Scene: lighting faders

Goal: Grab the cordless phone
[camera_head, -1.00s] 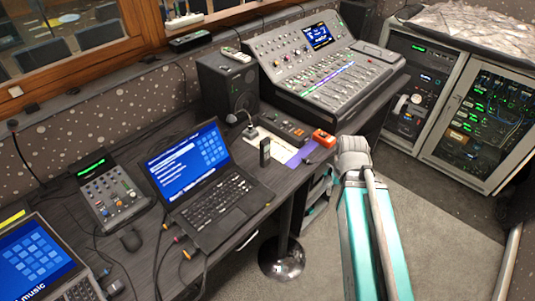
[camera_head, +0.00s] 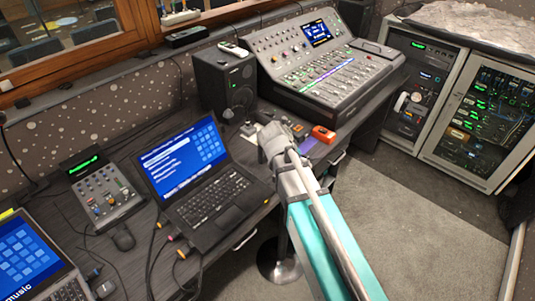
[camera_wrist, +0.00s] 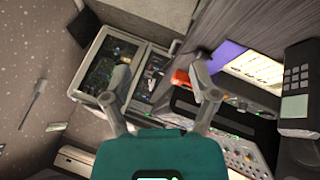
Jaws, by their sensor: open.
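The black cordless phone (camera_wrist: 298,92), with a keypad and a pale screen, stands at the right edge of the wrist view. My gripper (camera_wrist: 160,72) is open and empty in that view, with the phone well to the right of its fingers and apart from them. In the head view, my gripper (camera_head: 276,132) is over the front edge of the desk, right of the middle laptop. There my arm hides the phone.
The open laptop (camera_head: 205,185) is close left of my gripper. The mixing console (camera_head: 325,70), a speaker (camera_head: 225,83) and an orange box (camera_head: 323,134) stand behind and right. Equipment racks (camera_head: 480,115) stand far right. Carpet lies open in front of them.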

